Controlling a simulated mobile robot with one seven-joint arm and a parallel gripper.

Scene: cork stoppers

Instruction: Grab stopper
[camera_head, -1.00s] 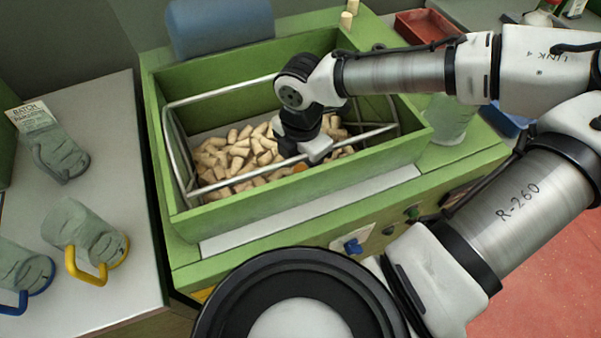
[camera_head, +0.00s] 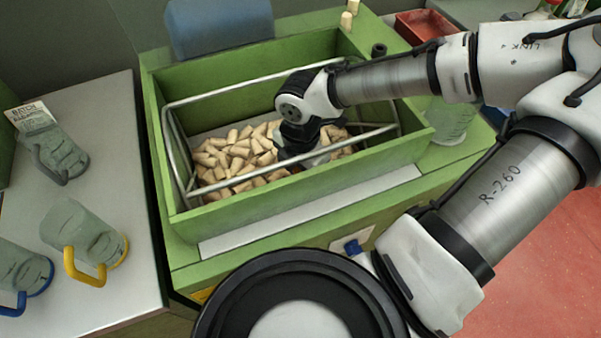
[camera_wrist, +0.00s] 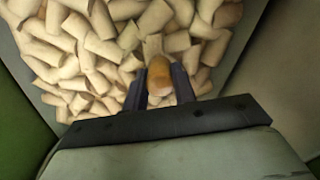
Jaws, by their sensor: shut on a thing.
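Many pale cork stoppers (camera_head: 232,155) lie heaped in the green bin (camera_head: 290,196), and they also fill the upper part of the wrist view (camera_wrist: 75,45). My gripper (camera_wrist: 161,88) reaches down into the bin at the right part of the heap. Its dark fingers are shut on one stopper (camera_wrist: 159,82), whose orange-brown end faces the wrist camera. The held stopper is still among the others, close to the heap. In the head view my wrist hides the fingers and the held stopper.
A metal rail frame (camera_head: 225,92) runs around the inside of the bin, close to my arm. Jugs with yellow (camera_head: 85,268) and blue (camera_head: 22,304) handles stand on the left counter. A red tray (camera_head: 424,27) sits behind.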

